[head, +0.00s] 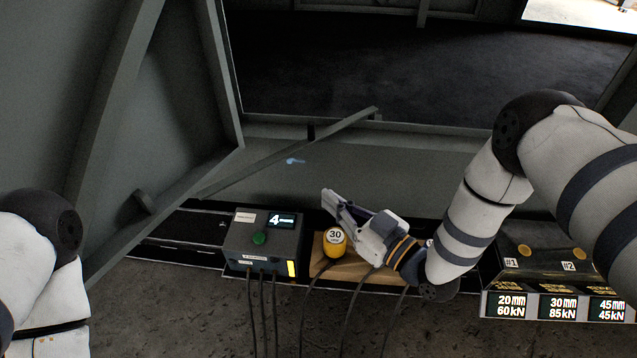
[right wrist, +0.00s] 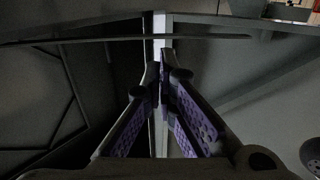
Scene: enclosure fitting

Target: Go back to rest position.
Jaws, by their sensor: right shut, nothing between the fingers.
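My right gripper (head: 329,200) is in the head view, just above and behind a yellow cylinder marked 30 (head: 335,243). Its arm comes in from the right. It is shut and empty, and in the right wrist view its purple-padded fingers (right wrist: 161,75) meet at the tips. My left arm shows at the left edge of the head view, but its gripper is out of the frame.
A grey control box (head: 262,243) with a green button and a display reading 4 stands left of the cylinder. A labelled rack (head: 545,262) stands at the right. A diagonal bar (head: 290,152) crosses the grey frame behind. Cables hang in front.

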